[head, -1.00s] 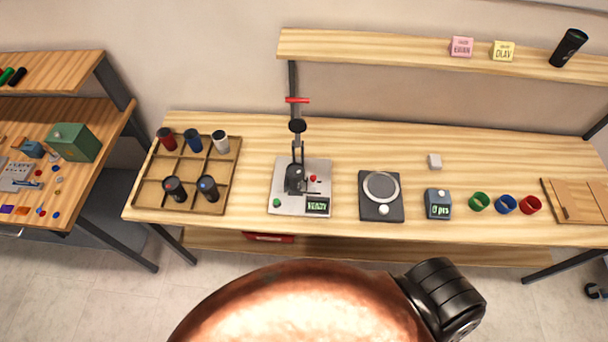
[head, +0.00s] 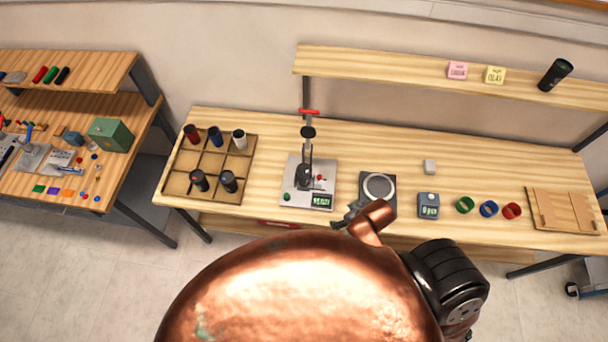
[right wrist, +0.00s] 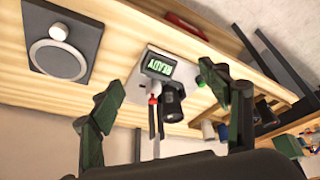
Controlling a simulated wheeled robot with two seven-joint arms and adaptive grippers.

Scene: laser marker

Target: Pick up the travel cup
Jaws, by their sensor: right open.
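Several travel-cup-like tumblers stand in a wooden divided tray (head: 208,160) on the left of the bench: a red one (head: 191,134), a blue one (head: 215,137) and a white one (head: 239,140) in the back row, and two dark ones in front (head: 199,181) (head: 228,181). A black cup (head: 556,75) stands on the upper shelf at the right. Which one is meant I cannot tell. My right gripper (head: 347,216) is at the bench's front edge, right of the tray and apart from all cups. In the right wrist view it is open and empty (right wrist: 162,88). My left gripper is out of view.
The marker press (head: 308,180) with a lit display stands between the tray and a round-plate scale (head: 378,187). A small display box (head: 428,205), coloured rings (head: 488,208) and a wooden board (head: 562,210) lie to the right.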

